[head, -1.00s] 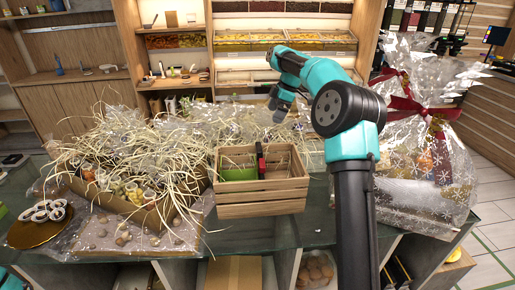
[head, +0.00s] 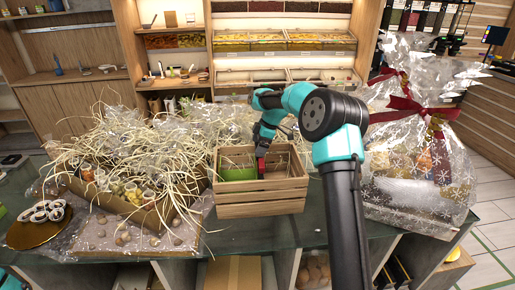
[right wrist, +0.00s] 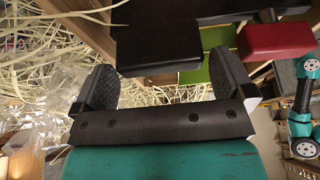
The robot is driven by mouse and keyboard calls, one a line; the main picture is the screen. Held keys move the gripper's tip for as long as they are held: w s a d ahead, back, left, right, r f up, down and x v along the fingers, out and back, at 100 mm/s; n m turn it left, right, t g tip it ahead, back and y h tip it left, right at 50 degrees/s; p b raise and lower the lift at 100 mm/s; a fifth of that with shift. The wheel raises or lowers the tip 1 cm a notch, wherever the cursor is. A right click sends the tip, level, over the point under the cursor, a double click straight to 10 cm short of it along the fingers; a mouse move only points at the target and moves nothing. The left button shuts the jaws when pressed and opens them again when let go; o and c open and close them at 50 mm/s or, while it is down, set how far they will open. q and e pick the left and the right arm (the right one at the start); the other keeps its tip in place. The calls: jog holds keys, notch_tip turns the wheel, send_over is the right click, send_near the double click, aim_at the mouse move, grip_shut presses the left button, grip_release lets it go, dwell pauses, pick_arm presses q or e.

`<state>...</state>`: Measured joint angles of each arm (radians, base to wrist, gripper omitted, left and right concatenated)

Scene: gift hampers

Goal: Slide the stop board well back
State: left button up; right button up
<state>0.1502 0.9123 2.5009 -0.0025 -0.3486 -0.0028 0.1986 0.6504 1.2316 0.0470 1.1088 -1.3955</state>
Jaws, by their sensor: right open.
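A slatted wooden crate (head: 262,208) stands on the glass counter. Inside it, a red and black upright piece (head: 261,167), which looks like the stop board, stands between a green part (head: 236,173) on the left and an empty right side. My right gripper (head: 263,146) is over the crate, right at the top of this piece. In the right wrist view, my open right gripper (right wrist: 163,82) has nothing between its fingers. A dark bar (right wrist: 158,50) and a red block (right wrist: 275,40) lie just past the fingertips, with green (right wrist: 196,74) behind. My left gripper is not in view.
A straw-filled box (head: 165,218) stands close left of the crate, with straw strands reaching toward it. A wrapped hamper (head: 425,160) with a red bow stands at right. A gold plate of white rings (head: 35,233) is far left. Counter in front of the crate is clear.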

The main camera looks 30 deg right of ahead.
jog(key=shift+w+a+f, duration=0.1)
jog(key=shift+a+f, duration=0.15)
jog(key=shift+f, duration=0.45)
jog(key=shift+c, duration=0.5)
jog(key=c, duration=1)
jog(key=s+d, duration=0.1)
jog(key=d, duration=0.2)
jog(key=s+d, duration=0.1)
jog(key=d, duration=0.2)
jog(key=s+d, duration=0.2)
jog(key=d, duration=0.1)
jog(key=shift+d+r, duration=0.1)
jog(key=shift+d, duration=0.1)
jog(key=o, duration=1.1)
